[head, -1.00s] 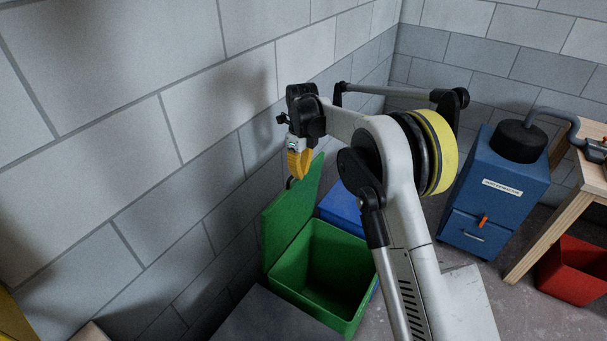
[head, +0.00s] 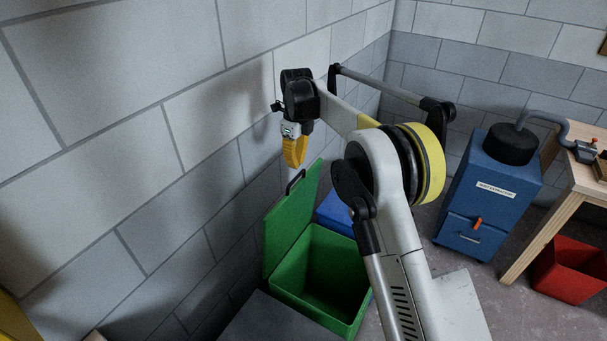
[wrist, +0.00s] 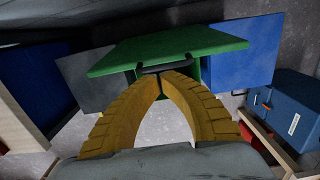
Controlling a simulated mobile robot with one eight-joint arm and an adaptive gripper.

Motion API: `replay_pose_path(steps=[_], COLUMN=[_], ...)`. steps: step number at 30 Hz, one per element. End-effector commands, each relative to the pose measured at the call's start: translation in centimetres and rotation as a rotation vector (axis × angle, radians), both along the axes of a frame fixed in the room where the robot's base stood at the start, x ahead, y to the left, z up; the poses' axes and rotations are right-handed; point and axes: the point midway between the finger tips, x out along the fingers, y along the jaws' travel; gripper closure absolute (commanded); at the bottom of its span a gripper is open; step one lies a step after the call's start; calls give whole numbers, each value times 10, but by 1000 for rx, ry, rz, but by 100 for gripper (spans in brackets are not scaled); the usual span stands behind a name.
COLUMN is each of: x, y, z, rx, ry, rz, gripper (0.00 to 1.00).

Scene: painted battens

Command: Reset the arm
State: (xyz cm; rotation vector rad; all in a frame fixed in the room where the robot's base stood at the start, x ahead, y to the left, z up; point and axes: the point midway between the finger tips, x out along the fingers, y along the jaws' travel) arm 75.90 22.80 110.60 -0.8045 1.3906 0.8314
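My gripper (head: 294,163) has yellow fingers and hangs pointing down at the end of my raised arm, near the grey block wall. In the wrist view its two curved fingers (wrist: 160,78) meet at the tips, with nothing seen between them. Behind the tips in that view is the black handle of a green lid (wrist: 165,45). In the head view the lid (head: 292,225) stands open against the wall side of a green bin (head: 320,314), and my gripper is above it. The visible inside of the bin looks empty.
A blue bin (head: 335,213) stands behind the green one. A blue dust extractor (head: 490,195) with a hose stands at the right. Beside it are a wooden bench (head: 540,237) and a red bin (head: 568,275). A grey surface (head: 268,322) lies in front of the green bin.

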Motion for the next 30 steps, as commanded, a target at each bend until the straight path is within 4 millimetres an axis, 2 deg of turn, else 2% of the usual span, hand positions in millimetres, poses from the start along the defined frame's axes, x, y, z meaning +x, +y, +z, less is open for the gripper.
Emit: replay_pose_path(steps=[3, 9, 13, 16, 20, 24, 30], x=[5, 7, 2, -10, -36, -75, -144], y=[9, 12, 1, -19, -51, -85, -131], z=[11, 17, 32, 53, 85, 110, 125], rx=[0, 0, 4, 7, -3, -34, -115], ry=[0, -2, -25, -65, -134, -207, -303], rz=[0, 6, 77, 201, 408, 637, 960], gripper=[100, 100, 100, 100, 100, 100, 100])
